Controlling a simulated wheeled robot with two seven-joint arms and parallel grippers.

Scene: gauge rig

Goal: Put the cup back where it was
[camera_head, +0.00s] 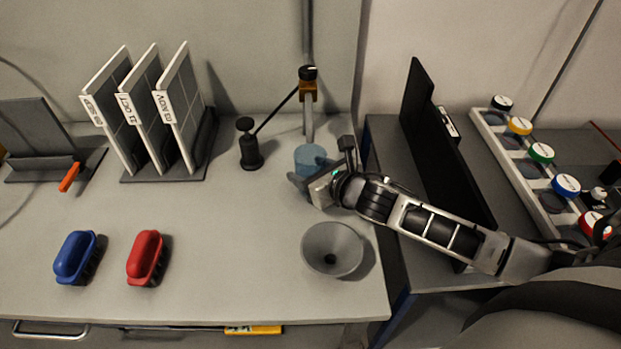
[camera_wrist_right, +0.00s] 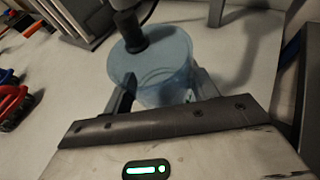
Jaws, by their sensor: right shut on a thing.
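The cup (camera_head: 311,157) is a translucent blue vessel near the back right of the grey bench, below the upright pipe. My right gripper (camera_head: 318,180) reaches in from the right and is shut on the cup. In the right wrist view the cup (camera_wrist_right: 165,72) stands between the two fingers (camera_wrist_right: 163,98). The fingers hide part of its sides. I cannot tell whether its base touches the bench. My left gripper is not in view.
The pipe with a brass valve (camera_head: 308,90) rises behind the cup. A black post (camera_head: 250,150) with a slanted rod stands left of it. A grey funnel (camera_head: 332,248) lies in front. Red (camera_head: 146,256) and blue (camera_head: 75,256) brushes are front left, panels (camera_head: 178,105) back left.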

